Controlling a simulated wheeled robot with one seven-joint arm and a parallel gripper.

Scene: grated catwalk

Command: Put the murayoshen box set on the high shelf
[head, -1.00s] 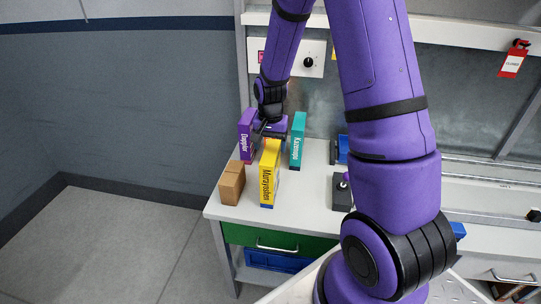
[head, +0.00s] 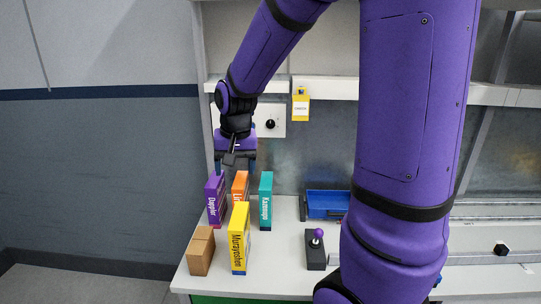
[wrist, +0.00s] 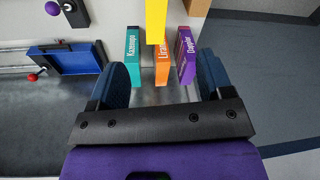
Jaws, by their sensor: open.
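The yellow Murayoshen box (head: 239,238) stands upright near the front left of the white worktop; its yellow side also shows at the top of the wrist view (wrist: 156,20). My gripper (head: 235,166) is open and empty, apart from the yellow box, above the row behind it. In the wrist view the fingers of my gripper (wrist: 163,78) are spread wide, with the orange box (wrist: 163,58) and its neighbours beyond them. A white shelf (head: 325,88) runs along the wall above the worktop; its top surface cannot be made out.
Purple Dapplor (head: 215,200), orange (head: 240,186) and teal (head: 265,200) boxes stand behind the yellow one. A brown box (head: 201,251) is close on its left. A joystick unit (head: 315,250) and blue tray (head: 327,204) are to the right. A yellow tag (head: 300,106) hangs at the shelf.

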